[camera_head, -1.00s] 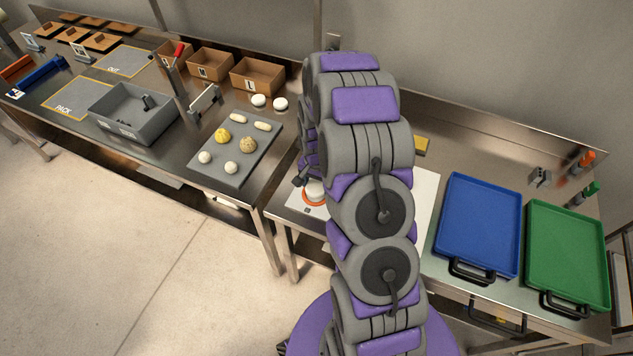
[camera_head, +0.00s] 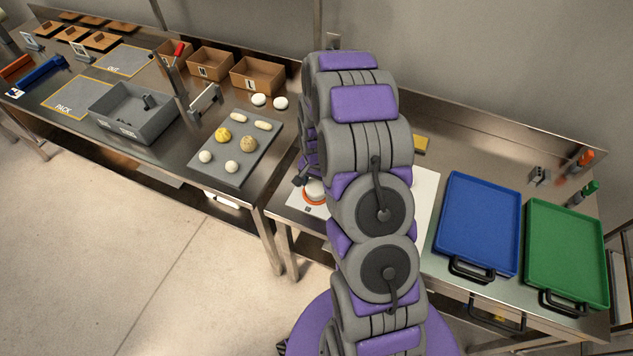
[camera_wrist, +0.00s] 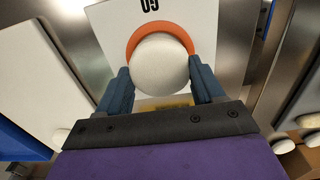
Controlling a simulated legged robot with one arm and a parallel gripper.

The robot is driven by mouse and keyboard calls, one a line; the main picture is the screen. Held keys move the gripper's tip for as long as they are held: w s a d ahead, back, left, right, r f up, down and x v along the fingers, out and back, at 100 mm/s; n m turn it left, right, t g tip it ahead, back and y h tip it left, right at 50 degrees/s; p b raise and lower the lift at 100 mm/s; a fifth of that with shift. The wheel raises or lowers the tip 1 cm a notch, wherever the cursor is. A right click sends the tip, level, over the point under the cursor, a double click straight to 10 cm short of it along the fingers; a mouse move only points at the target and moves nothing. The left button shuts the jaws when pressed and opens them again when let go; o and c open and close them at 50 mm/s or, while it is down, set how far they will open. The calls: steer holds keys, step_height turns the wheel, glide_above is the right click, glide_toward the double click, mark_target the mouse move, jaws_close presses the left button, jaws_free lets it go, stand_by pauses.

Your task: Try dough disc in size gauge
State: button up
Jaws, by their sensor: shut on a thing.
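The white dough disc (camera_wrist: 160,66) is between the two blue fingers of my gripper (camera_wrist: 160,88) in the wrist view, and the gripper is shut on it. In the head view the disc (camera_head: 315,188) shows over the orange ring (camera_head: 312,201), beside my arm, which hides most of my gripper.
A blue tray (camera_head: 478,225) and a green tray (camera_head: 566,255) lie at the right. A grey board (camera_head: 230,170) with several dough pieces, a grey bin (camera_head: 133,112) and cardboard boxes (camera_head: 257,74) are on the left table. Two white discs (camera_head: 269,102) lie behind the board.

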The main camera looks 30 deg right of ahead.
steer(key=shift+f, duration=0.8)
stand_by(0.4)
steer(key=o, duration=1.1)
steer(key=shift+r, duration=0.15)
step_height(320, 180, up, 17)
steer(key=shift+r+p, duration=0.1)
steer(key=shift+p, duration=0.6)
